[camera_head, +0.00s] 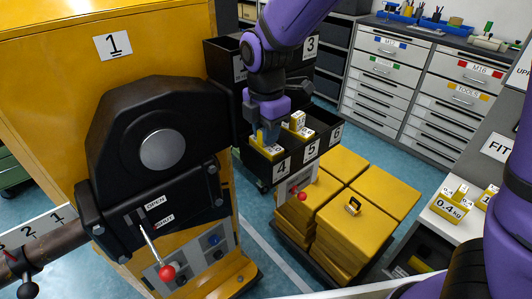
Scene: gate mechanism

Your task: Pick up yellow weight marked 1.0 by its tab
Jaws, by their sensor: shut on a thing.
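My gripper (267,132) points down over the front of the black numbered bins. It is shut on the upper part of a yellow weight (269,152), at or just above compartment 4. The fingers cover its tab, and its marking is too small to read. I cannot tell whether it rests in the bin or hangs clear. A second yellow weight (305,132) with a white label sits to the right, near compartment 5.
The black bins (318,150) carry numbers. Stacked yellow blocks (352,232) stand below them, one with a handle on top. At left is a yellow cabinet with a black lever housing (150,150) and a red-knobbed lever (158,258). Grey drawers (440,85) stand behind.

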